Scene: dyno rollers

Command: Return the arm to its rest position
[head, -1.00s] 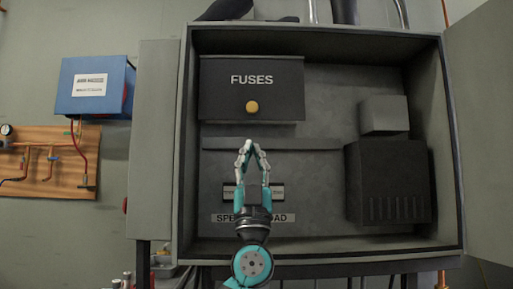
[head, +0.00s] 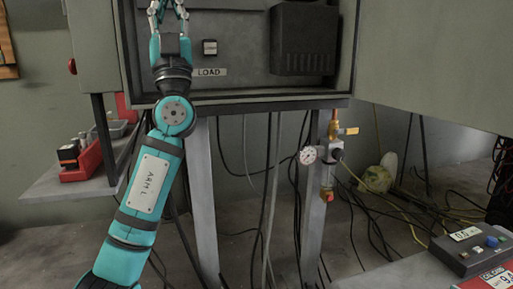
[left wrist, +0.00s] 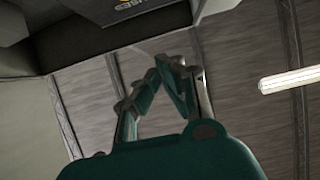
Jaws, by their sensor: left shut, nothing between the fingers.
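My left arm (head: 150,180), teal and black and marked ARM L, rises from the bottom left of the head view. Its gripper (head: 170,4) is at the top edge, in front of the open grey cabinet (head: 230,103), with the fingertips close to the frame edge. The left wrist view shows the gripper (left wrist: 170,62) with its fingertips together and nothing between them. A dark panel with FUSES lettering (left wrist: 132,4) shows upside down at the top of that view. The wrist covers part of the label strip, leaving LOAD (head: 209,72) readable. My right gripper is not in view.
A side shelf (head: 75,185) with a red item (head: 82,163) stands left of the arm. Cables (head: 268,180) hang below the cabinet, beside a gauge (head: 308,155) on a pipe. A control box (head: 468,250) sits at lower right. The cabinet door (head: 440,60) hangs open at right.

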